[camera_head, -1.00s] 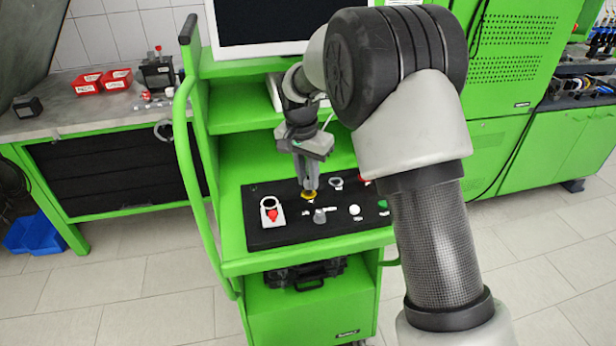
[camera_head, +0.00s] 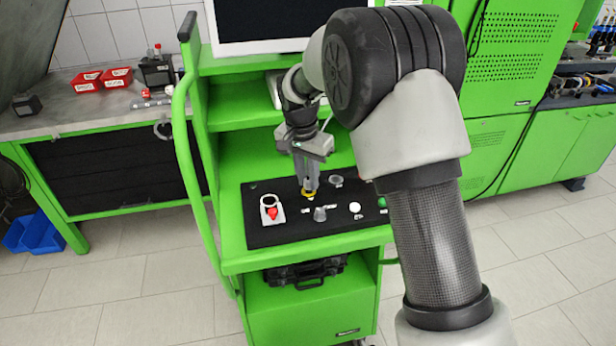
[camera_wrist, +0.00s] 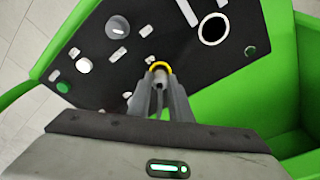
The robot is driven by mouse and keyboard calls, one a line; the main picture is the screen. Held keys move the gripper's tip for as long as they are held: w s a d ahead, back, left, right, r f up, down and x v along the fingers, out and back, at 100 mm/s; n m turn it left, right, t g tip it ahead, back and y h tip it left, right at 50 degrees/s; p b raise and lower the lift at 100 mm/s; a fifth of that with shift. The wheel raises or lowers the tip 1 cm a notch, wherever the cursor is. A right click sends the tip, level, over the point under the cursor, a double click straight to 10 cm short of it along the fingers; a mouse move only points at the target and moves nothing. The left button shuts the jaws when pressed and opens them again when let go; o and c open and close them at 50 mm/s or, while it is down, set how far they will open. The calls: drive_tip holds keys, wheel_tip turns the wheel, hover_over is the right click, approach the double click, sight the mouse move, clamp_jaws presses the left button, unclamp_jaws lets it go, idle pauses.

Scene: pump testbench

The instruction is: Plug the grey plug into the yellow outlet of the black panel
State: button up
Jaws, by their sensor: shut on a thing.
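The black panel (camera_head: 270,235) lies on the green bench; it also fills the upper part of the wrist view (camera_wrist: 185,55). The yellow outlet (camera_head: 307,194) is on the panel and shows as a yellow ring (camera_wrist: 157,65) in the wrist view. My gripper (camera_head: 310,188) points down at the outlet, its fingertips right over it. In the wrist view my gripper (camera_wrist: 159,80) is shut on the grey plug (camera_wrist: 158,77), whose end lies at the ring. The fingers hide most of the plug, and I cannot tell how deep it sits.
Near the outlet are a grey knob (camera_head: 320,214), a white button (camera_head: 355,208), a grey ring (camera_head: 336,181) and a red switch on a white plate (camera_head: 279,221). Green shelves and a monitor (camera_head: 262,25) stand behind the panel.

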drive_tip(key=shift+f+b, duration=0.35)
drive_tip(key=shift+f, duration=0.3)
drive_tip(key=o, duration=1.4)
drive_tip(key=shift+r, duration=0.15)
drive_tip(key=shift+r+p, duration=2.7)
drive_tip(key=shift+r, duration=1.25)
